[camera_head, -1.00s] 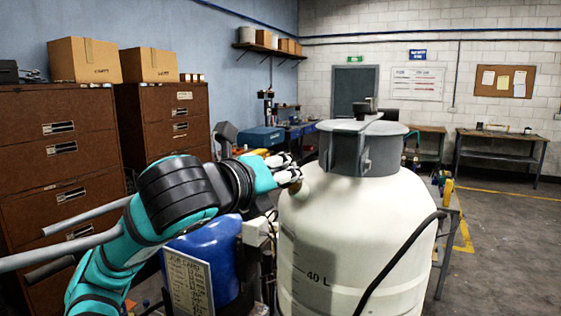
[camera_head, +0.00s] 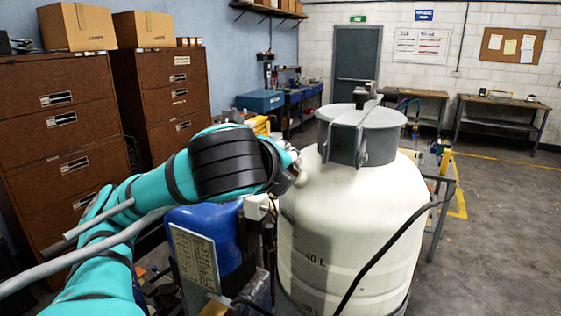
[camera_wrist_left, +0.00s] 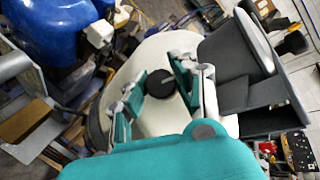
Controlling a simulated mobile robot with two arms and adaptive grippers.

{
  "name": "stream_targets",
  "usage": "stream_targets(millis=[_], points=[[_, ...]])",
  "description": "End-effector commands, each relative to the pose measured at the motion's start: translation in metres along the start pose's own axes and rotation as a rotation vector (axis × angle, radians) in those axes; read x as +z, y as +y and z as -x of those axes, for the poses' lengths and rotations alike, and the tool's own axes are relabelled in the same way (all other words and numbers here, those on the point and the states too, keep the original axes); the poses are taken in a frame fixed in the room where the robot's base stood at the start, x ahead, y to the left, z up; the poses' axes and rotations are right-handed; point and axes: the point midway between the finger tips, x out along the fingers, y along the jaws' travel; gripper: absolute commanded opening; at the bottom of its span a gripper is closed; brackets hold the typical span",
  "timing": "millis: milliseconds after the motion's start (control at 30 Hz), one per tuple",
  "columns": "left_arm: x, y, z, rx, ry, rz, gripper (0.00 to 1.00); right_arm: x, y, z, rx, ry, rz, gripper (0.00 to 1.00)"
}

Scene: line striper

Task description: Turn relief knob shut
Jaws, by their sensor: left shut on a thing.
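The large white tank (camera_head: 345,220) stands right of centre in the head view, with a grey collar (camera_head: 362,140) on top. My left arm reaches in from the left to the tank's upper shoulder. In the head view its wrist hides most of the left gripper (camera_head: 297,168). In the left wrist view the dark round relief knob (camera_wrist_left: 160,83), with a pale line on its face, sits between the two fingers of my left gripper (camera_wrist_left: 160,76). The gripper is shut on the knob. My right gripper is not in view.
A blue tank (camera_head: 222,238) with a job card (camera_head: 195,258) stands close left of the white tank. A black hose (camera_head: 385,265) crosses the white tank's front. Brown cabinets (camera_head: 60,125) line the left wall. Open floor (camera_head: 500,230) lies to the right.

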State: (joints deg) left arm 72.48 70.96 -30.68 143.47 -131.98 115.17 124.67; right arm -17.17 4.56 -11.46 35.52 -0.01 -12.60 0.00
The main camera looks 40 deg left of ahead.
Motion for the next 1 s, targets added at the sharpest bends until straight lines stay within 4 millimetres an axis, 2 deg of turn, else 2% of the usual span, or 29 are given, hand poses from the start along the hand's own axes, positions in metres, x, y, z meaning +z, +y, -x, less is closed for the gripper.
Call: stream_targets(millis=[267,300,467,767,1000], points=[[0.0012,-0.0009,0.0002,-0.003,-0.003,0.004,0.0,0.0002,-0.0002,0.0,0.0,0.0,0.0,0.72],[0.0012,-0.0009,0.0002,-0.003,-0.003,0.004,0.29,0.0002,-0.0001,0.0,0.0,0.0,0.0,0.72],[0.0009,-0.0005,0.0001,-0.002,-0.002,0.002,0.5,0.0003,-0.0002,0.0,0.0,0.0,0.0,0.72],[0.0007,-0.0006,0.0001,-0.001,-0.001,0.0,0.51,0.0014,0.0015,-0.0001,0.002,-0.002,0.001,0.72],[0.0066,-0.01,0.0048,-0.004,-0.002,0.002,0.51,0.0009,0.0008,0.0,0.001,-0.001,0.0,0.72]])
